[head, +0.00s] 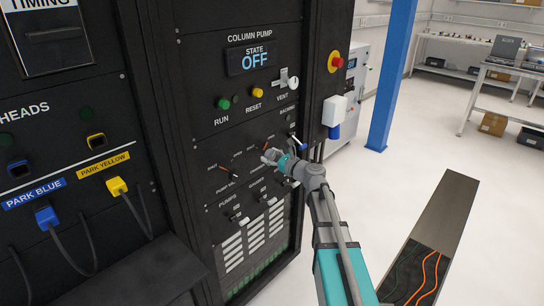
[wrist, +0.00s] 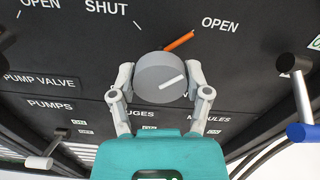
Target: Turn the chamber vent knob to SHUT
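The grey round knob (wrist: 153,88) sits on the black panel in the wrist view, with a white line on its face. Its orange pointer (wrist: 180,41) points up and right toward the OPEN label (wrist: 220,25). The SHUT label (wrist: 107,8) is up and left, with a white tick below it. The knob's name label is hidden by my gripper. My gripper (wrist: 161,76) has one finger on each side of the knob, seemingly touching both sides. In the head view my gripper (head: 272,156) is at the panel and covers most of the knob.
A lever with a blue end (wrist: 301,131) sticks out close to the right of my gripper. A PUMP VALVE dial (head: 230,171) is to the left. White-handled switches (head: 244,221) sit below. Open floor (head: 400,180) lies right of the cabinet.

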